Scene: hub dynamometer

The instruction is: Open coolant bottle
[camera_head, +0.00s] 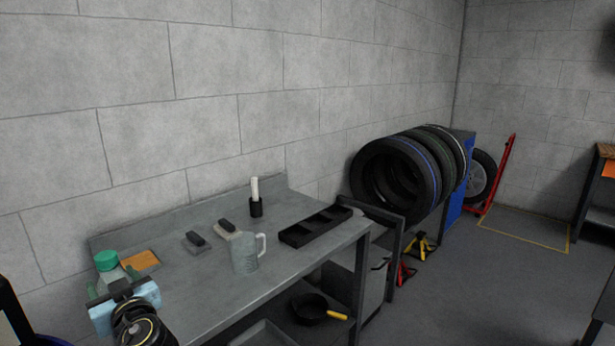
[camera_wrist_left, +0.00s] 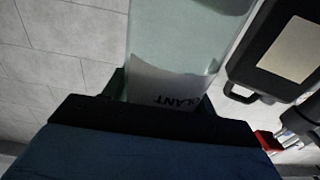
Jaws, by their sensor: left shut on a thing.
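The coolant bottle (camera_head: 112,268) is pale and translucent with a green cap (camera_head: 106,260), at the left end of the grey workbench in the head view. The cap sits on top of the bottle. My left gripper (camera_head: 116,288) is shut on the bottle's body below the cap. In the left wrist view the bottle (camera_wrist_left: 182,45) rises from between the fingers, with a white label that shows part of the word "coolant" upside down. The bottle's base is hidden behind my gripper. My right gripper is in neither view.
The workbench (camera_head: 200,300) holds an orange pad (camera_head: 140,260), two dark-handled tools (camera_head: 196,241), a clear jug (camera_head: 245,252), a black cup with white sticks (camera_head: 256,204) and a black divided tray (camera_head: 315,226). A pan (camera_head: 312,308) lies below. Tyres (camera_head: 395,175) stand beyond the right end.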

